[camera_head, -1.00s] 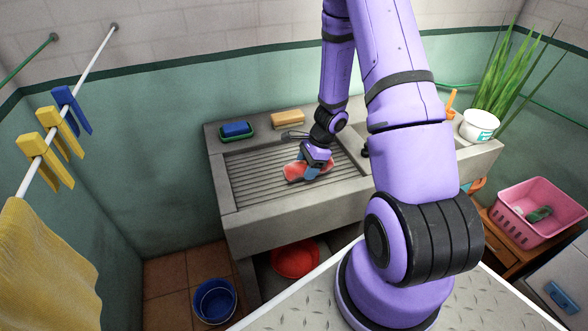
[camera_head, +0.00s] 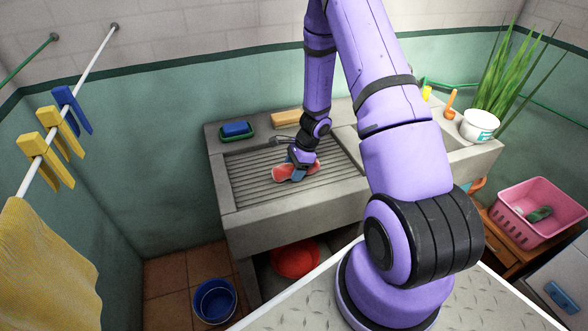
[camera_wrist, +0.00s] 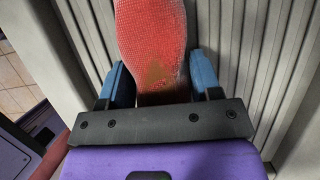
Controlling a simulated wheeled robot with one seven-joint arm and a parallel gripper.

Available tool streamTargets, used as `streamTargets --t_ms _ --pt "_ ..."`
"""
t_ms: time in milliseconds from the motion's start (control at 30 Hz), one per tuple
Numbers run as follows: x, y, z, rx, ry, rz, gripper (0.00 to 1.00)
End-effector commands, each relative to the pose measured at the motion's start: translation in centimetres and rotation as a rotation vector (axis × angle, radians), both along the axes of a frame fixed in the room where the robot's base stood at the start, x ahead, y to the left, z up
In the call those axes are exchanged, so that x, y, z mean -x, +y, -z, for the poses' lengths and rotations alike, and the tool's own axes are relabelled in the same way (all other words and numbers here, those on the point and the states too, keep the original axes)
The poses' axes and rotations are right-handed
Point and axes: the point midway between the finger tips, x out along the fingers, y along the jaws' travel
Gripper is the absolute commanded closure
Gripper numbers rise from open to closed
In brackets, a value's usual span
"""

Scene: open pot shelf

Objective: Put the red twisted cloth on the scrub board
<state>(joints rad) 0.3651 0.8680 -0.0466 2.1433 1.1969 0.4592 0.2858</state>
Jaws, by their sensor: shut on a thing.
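The red twisted cloth (camera_head: 285,173) is over the ridged scrub board (camera_head: 256,190) of the concrete sink. It also shows in the wrist view (camera_wrist: 152,40), red with a brownish patch, between the two blue fingers. My gripper (camera_head: 297,174) is shut on the cloth and points down at the board. In the wrist view my gripper (camera_wrist: 160,85) has a finger on each side of the cloth, with the board's ridges (camera_wrist: 255,60) behind. I cannot tell whether the cloth touches the ridges.
A blue sponge in a green dish (camera_head: 236,131) and a tan bar (camera_head: 286,119) sit on the back ledge. A white pot with a plant (camera_head: 479,125) stands at the right. A red basin (camera_head: 296,260) is under the sink. The board's left part is clear.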

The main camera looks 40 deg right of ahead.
Motion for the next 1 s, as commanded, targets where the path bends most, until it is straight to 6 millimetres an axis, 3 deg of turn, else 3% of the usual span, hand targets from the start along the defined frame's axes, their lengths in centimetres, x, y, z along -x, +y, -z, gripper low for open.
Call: streamTargets --t_ms 100,133,233,667,1000 --pt "0.0 0.0 0.2 -0.001 0.001 0.0 0.71" --pt "0.0 0.0 0.3 -0.001 0.001 0.0 0.39" --pt "0.0 0.0 0.2 0.0 0.0 0.0 0.16" --pt "0.0 -0.3 -0.7 0.002 -0.002 0.0 0.16" --pt "0.6 -2.5 -6.5 0.002 -0.004 0.0 0.16"
